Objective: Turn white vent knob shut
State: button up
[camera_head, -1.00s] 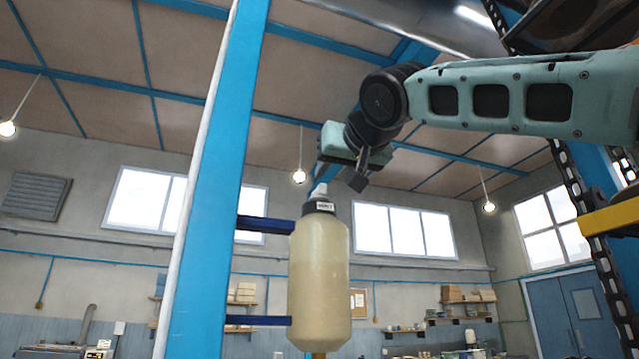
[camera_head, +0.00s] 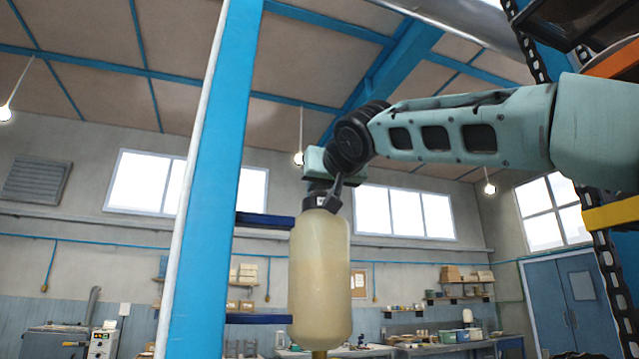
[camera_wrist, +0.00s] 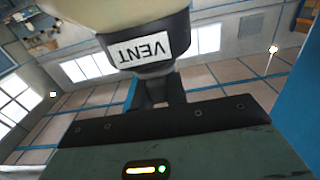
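A tall cream-coloured bottle (camera_head: 319,275) hangs upright beside the blue post. Its dark collar (camera_head: 314,203) carries a white label that reads VENT in the wrist view (camera_wrist: 150,50). My gripper (camera_head: 324,192) is over the bottle top, with its dark fingers reaching down at the collar. In the wrist view, the fingers (camera_wrist: 159,92) are partly covered by the collar. I cannot tell whether they touch the knob or how far apart they are.
The blue post (camera_head: 207,180) stands close left of the bottle, joined by two dark blue brackets (camera_head: 262,221). At the right are a perforated black upright and a yellow beam (camera_head: 610,215). Open air lies between bottle and beam; shelves and benches are far behind.

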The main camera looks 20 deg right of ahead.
grip_shut()
jog(key=shift+f+h+b, duration=0.1)
jog(key=shift+h+b, duration=0.2)
jog(key=shift+b, duration=0.15)
jog(key=shift+a+f+m+h+b, duration=0.1)
jog(key=shift+m+h+b, duration=0.6)
jog(key=shift+h, duration=0.1)
jog(key=shift+m+g+h+b, duration=0.35)
jog(key=shift+m+h, duration=0.45)
jog(key=shift+h, duration=0.4)
jog(key=m+h, duration=0.1)
jog(key=m+g+h+p, duration=0.1)
jog(key=h, duration=0.1)
jog(key=m+g+h, duration=0.1)
jog(key=shift+r+h, duration=0.3)
jog(key=shift+m+g+h+p, duration=1.15)
jog(key=shift+m+h+p, duration=0.2)
jog(key=shift+h, duration=0.35)
jog(key=shift+f, duration=0.1)
